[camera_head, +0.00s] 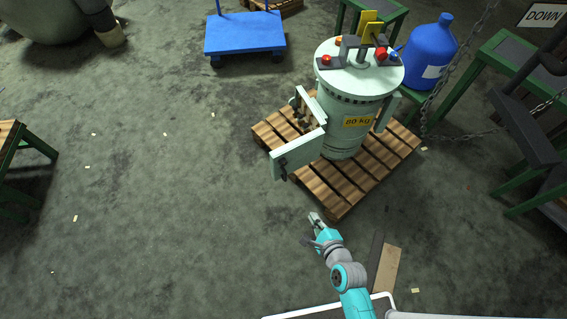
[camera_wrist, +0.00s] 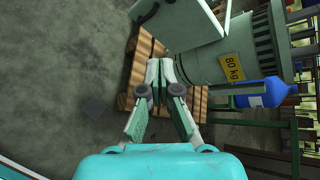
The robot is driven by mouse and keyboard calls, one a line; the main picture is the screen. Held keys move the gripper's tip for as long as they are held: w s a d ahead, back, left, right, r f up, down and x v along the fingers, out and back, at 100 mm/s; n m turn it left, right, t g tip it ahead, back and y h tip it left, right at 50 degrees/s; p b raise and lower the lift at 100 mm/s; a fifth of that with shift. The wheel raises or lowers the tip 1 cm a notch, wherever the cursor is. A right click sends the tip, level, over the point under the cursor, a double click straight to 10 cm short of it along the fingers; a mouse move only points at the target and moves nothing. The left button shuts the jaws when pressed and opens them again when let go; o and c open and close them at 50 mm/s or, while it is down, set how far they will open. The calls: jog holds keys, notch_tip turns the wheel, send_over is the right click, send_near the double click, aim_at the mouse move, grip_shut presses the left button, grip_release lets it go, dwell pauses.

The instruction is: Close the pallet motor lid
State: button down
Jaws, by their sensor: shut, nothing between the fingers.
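The pallet motor (camera_head: 358,98) is a pale green cylinder with an "80 KG" label, upright on a wooden pallet (camera_head: 327,205). Its lid (camera_head: 299,153), a pale green hinged panel, stands swung open to the left of the body. In the wrist view the lid (camera_wrist: 192,28) is at the top, left of the motor body (camera_wrist: 235,62). My gripper (camera_head: 314,218) is in front of the pallet, below the lid in the head view and apart from it. It is shut and empty; its fingertips (camera_wrist: 159,66) meet in the wrist view. The inside of the motor is mostly hidden.
A blue cart (camera_head: 244,34) stands at the back. A blue drum (camera_head: 428,52), green-framed tables and a hanging chain (camera_head: 470,137) are at the right. A plank (camera_head: 388,269) lies near my arm. The floor left of the pallet is mostly clear.

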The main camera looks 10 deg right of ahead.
jog(key=w+a+f+m+y, duration=0.1)
jog(key=w+a+m, duration=0.1)
jog(key=w+m, duration=0.35)
jog(key=w+a+f+m+y, duration=0.1)
jog(key=w+a+m, duration=0.15)
jog(key=w, duration=0.65)
send_near(275, 160)
notch_tip(275, 160, down, 3)
jog(key=w, duration=0.2)
jog(key=shift+w+a+r+g, duration=0.1)
jog(key=shift+w+a+g, duration=0.1)
jog(key=shift+w+a, duration=0.3)
jog(key=shift+w+a+r+g, duration=0.1)
jog(key=shift+w+a+g, duration=0.15)
jog(key=shift+w, duration=0.45)
jog(key=shift+w+a, duration=0.3)
jog(key=shift+w, duration=0.4)
